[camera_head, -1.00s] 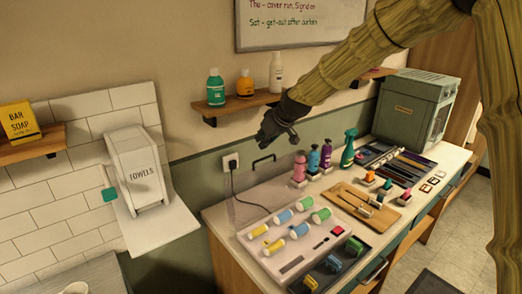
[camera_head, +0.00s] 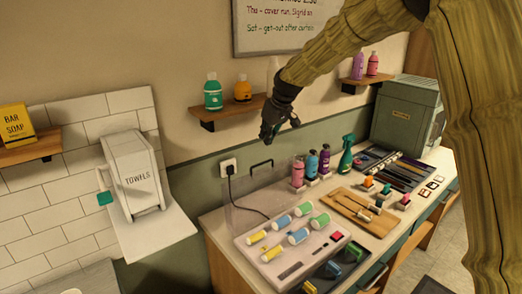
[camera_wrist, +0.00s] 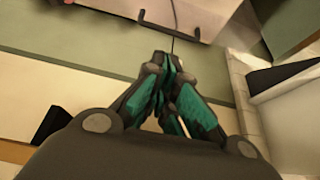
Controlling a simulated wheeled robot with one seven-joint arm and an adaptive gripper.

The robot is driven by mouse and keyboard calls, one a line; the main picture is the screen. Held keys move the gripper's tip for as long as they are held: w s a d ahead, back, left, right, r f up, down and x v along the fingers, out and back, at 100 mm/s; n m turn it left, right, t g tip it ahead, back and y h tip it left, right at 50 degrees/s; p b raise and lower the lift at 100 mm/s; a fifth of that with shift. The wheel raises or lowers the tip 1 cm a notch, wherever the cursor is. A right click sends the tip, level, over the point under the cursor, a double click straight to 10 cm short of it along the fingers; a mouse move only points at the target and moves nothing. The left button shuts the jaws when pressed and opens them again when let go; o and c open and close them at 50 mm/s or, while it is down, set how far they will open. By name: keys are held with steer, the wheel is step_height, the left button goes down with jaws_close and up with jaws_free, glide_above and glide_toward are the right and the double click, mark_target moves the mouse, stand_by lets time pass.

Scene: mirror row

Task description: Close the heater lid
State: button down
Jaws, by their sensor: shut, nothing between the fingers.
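The heater (camera_head: 288,243) is a pale tray on the counter holding several yellow, blue and green rollers. Its clear lid (camera_head: 250,197) stands open, upright along the tray's back edge near the wall, with a black handle (camera_head: 261,164) on top. The handle also shows at the top of the wrist view (camera_wrist: 172,27). My gripper (camera_head: 268,136) is shut and empty, fingers pointing down. In the head view it appears just above the handle, apart from it. In the wrist view my gripper (camera_wrist: 172,62) shows its closed fingertips just below the handle.
A wall shelf (camera_head: 232,121) with bottles is behind my gripper. Pump bottles (camera_head: 311,165) and a green spray bottle (camera_head: 346,158) stand right of the lid. A towel dispenser (camera_head: 136,178) is at left.

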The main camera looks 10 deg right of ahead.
steer(key=p+x, duration=0.3)
steer(key=x, duration=0.6)
steer(key=shift+w+f+p, duration=0.15)
steer(key=shift+f+p, duration=0.2)
steer(key=shift+a, duration=0.1)
